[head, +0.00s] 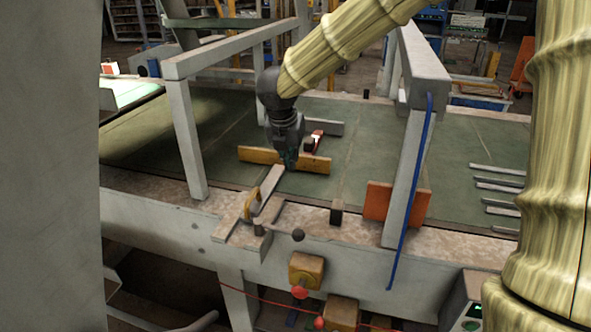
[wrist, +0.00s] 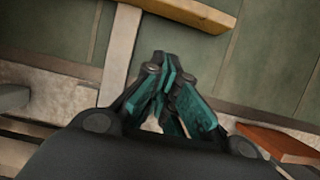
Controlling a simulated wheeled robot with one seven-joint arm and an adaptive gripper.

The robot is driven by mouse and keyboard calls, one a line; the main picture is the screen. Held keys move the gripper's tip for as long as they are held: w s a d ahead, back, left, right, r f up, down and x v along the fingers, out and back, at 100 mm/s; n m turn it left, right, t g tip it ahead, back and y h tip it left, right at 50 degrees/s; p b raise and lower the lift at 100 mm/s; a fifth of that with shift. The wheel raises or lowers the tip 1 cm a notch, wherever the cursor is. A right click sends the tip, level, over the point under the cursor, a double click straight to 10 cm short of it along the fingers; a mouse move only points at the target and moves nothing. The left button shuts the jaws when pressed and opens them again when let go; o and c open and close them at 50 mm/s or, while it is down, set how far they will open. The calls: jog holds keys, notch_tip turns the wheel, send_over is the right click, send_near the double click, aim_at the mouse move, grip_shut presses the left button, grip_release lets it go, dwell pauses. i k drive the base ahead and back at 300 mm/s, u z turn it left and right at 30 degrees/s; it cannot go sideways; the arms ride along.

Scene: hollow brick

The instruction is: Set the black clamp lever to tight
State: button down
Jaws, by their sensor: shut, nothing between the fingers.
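My gripper (head: 291,166) is shut and empty, pointing down over the green worktop beside a yellow wooden bar (head: 259,155). Its teal fingers meet in the wrist view (wrist: 163,72). A grey metal bar (head: 269,191) lies at the table's front edge, left of the gripper, and shows in the wrist view (wrist: 121,48). A dark round knob (head: 298,235) is at the table's front edge, below and apart from the gripper. A dark upright block (head: 336,214) is to its right. I cannot tell for certain which dark part is the black clamp lever, nor its setting.
A yellow curved handle (head: 249,205) stands by the grey bar. An orange block (head: 396,203) and a grey frame post (head: 409,178) stand to the right. Grey strips (head: 498,186) lie far right. Green worktop between is clear.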

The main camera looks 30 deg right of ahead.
aim_at(298, 235)
jog(key=k, duration=1)
